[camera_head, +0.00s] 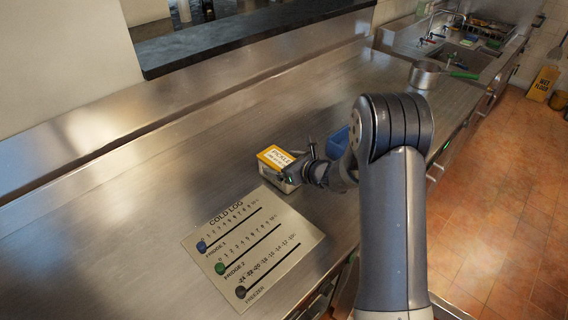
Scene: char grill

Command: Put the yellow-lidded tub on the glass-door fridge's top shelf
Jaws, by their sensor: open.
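The yellow-lidded tub (272,160), a small box shape with a white label reading "PICKLE", sits on the steel counter near the middle of the view. My gripper (296,167) is open at the tub's right side. One finger shows in front of the tub's near side and the other by its far right corner. I cannot tell whether either finger touches it. The gripper hides part of the tub's right side. The glass-door fridge is not in view.
A cold log board (255,245) with sliders lies on the counter just in front of the tub. A blue object (338,143) stands behind my wrist, partly hidden. A pan (426,74) and a sink (468,57) are farther back. The counter (120,210) left of the tub is clear.

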